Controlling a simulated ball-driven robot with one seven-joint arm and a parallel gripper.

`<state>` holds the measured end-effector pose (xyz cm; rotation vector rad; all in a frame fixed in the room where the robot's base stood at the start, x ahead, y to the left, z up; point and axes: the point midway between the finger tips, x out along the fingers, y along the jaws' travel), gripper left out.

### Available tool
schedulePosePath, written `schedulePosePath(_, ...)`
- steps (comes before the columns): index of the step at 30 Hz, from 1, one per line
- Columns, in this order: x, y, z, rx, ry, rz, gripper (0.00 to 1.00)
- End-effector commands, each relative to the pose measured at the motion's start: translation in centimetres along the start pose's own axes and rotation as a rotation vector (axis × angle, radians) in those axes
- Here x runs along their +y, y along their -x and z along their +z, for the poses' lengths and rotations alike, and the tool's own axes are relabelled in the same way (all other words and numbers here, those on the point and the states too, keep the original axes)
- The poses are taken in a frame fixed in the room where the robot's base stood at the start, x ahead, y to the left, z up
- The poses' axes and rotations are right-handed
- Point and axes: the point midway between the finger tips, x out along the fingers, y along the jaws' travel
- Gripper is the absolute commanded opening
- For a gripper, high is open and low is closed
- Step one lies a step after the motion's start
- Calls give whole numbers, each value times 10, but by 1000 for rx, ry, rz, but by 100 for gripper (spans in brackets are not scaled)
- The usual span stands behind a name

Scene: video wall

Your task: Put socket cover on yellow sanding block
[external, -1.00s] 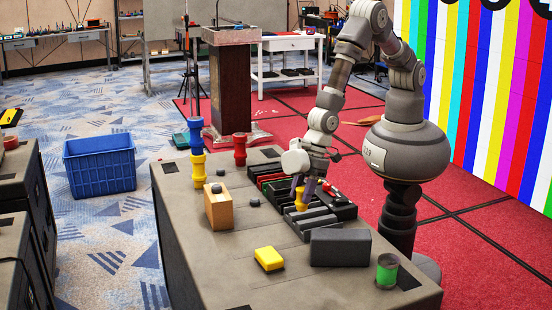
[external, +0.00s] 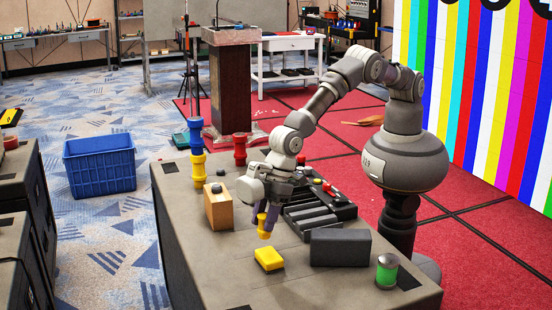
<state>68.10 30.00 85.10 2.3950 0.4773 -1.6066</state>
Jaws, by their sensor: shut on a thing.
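The yellow sanding block (external: 268,258) lies flat on the dark table, near its front middle. My gripper (external: 264,216) is shut on a small yellow spool-like piece (external: 265,233), which appears to be the socket cover. The fingers hide its upper part. I hold it roughly upright, just behind the sanding block in the picture and apparently above the table. It looks apart from the block's top, though the gap is hard to judge.
A black tray (external: 318,222) with compartments lies right of my gripper. A dark grey block (external: 340,247) and green can (external: 387,271) stand at the right. A wooden block (external: 218,209), a blue-and-yellow stack (external: 197,152) and a red spool (external: 240,150) stand left and behind. The front left tabletop is clear.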

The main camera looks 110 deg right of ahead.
Motion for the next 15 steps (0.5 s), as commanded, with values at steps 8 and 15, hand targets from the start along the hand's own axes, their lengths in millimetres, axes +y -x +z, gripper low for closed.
schedulePosePath(8, 0, -34, 14, -1, 1, 0, 10)
schedulePosePath(15, 0, -32, 13, 0, 0, 0, 10)
